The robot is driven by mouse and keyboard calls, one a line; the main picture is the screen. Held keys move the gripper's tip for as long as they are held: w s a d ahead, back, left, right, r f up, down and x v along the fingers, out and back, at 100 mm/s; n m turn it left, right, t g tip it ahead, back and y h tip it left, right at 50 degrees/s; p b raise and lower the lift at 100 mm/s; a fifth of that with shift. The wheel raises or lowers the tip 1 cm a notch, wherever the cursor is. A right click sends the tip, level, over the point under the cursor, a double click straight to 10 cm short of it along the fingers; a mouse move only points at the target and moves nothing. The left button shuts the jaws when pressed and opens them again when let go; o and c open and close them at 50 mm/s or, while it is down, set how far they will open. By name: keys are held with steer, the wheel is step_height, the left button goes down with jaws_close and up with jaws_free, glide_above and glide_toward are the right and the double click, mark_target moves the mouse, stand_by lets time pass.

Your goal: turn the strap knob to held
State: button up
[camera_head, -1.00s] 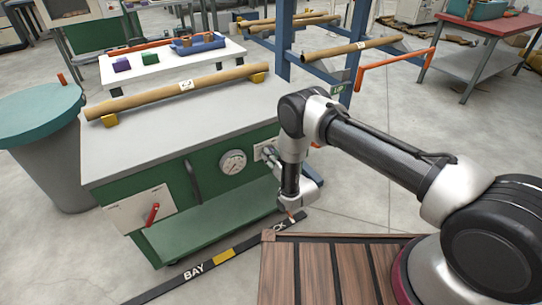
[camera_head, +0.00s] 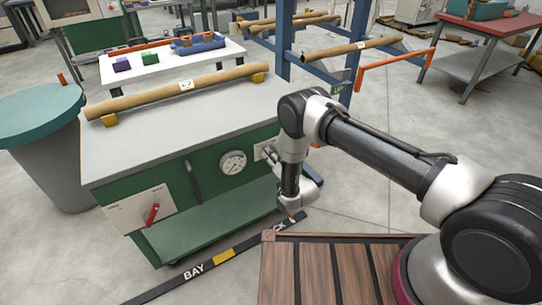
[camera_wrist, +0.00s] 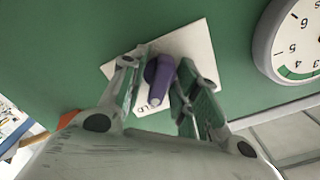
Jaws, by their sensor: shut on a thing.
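The strap knob (camera_wrist: 159,78) is purple and elongated, on a white square plate (camera_wrist: 203,52) on the green front panel. In the wrist view, its free end points down towards the plate's lower corner, where the printed letters "LD" show beside it. My gripper (camera_wrist: 162,64) has one finger on each side of the knob and is shut on it. In the head view my gripper (camera_head: 269,154) is at the right end of the machine's front, and the knob is hidden behind it and my wrist.
A round gauge (camera_head: 232,163) sits left of my gripper and shows close by in the wrist view (camera_wrist: 290,42). A red lever (camera_head: 152,213) is farther left. A cardboard tube (camera_head: 150,95) lies on the grey top. A blue post (camera_head: 285,45) stands behind my arm.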

steer(key=o, duration=0.6)
steer(key=shift+o, duration=0.2)
steer(key=v, duration=1.2)
steer(key=shift+d, duration=0.1)
